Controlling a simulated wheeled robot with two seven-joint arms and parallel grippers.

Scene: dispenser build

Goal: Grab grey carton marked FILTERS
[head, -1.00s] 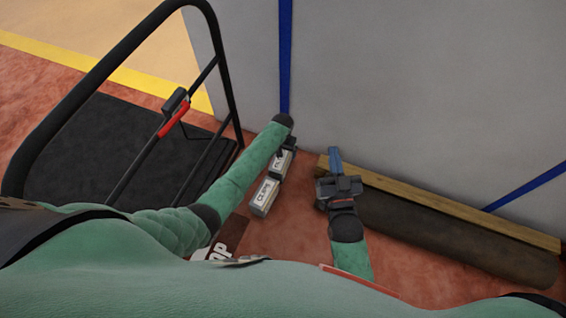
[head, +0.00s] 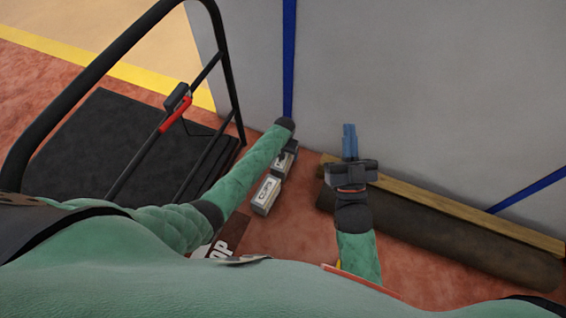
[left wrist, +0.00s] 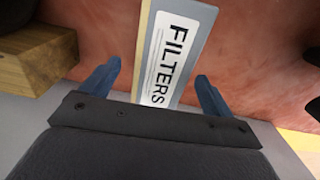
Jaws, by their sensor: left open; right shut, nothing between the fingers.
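The grey carton (left wrist: 185,45) with a white label reading FILTERS shows in the left wrist view, on the reddish floor. My left gripper (left wrist: 157,82) is open, with one blue finger on each side of the carton and a gap to it on both sides. In the head view my left arm hides that gripper, and I cannot tell the FILTERS carton there for sure. My right gripper (head: 349,135) is shut and empty, in front of the grey wall and above the wooden beam.
Two pale labelled boxes (head: 265,195) stand in a row on the floor beside my left forearm. A black platform cart (head: 85,145) with a tubular handle is at left. A wooden beam (head: 440,205) and a dark roll (head: 420,230) lie along the grey wall (head: 420,80).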

